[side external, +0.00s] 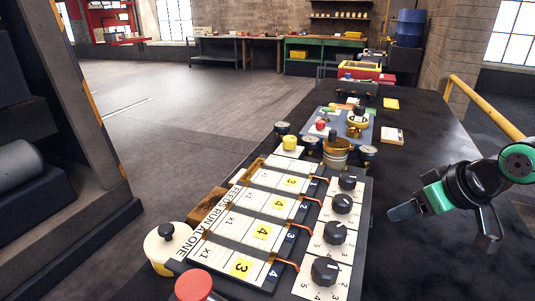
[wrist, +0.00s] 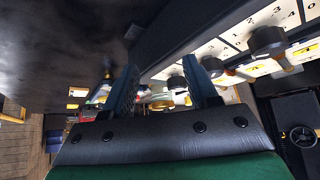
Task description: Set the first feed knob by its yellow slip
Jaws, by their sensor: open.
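From far to near the slips read 3 (side external: 291,182), 4 (side external: 278,204), 4 (side external: 262,231) and 3 (side external: 241,268). Black knobs on numbered white dials line its right side: farthest (side external: 347,182), then (side external: 341,204), then (side external: 335,232), and nearest (side external: 324,270). My gripper (side external: 446,228) is open and empty, right of the knobs. In the wrist view, its fingers (wrist: 160,82) spread, with knobs (wrist: 268,40) beyond and right.
A red knob (side external: 194,287) and a white lidded pot (side external: 166,245) stand at the panel's near left. The dark bench (side external: 425,165) is clear right of the panel. A yellow rail (side external: 485,105) runs behind.

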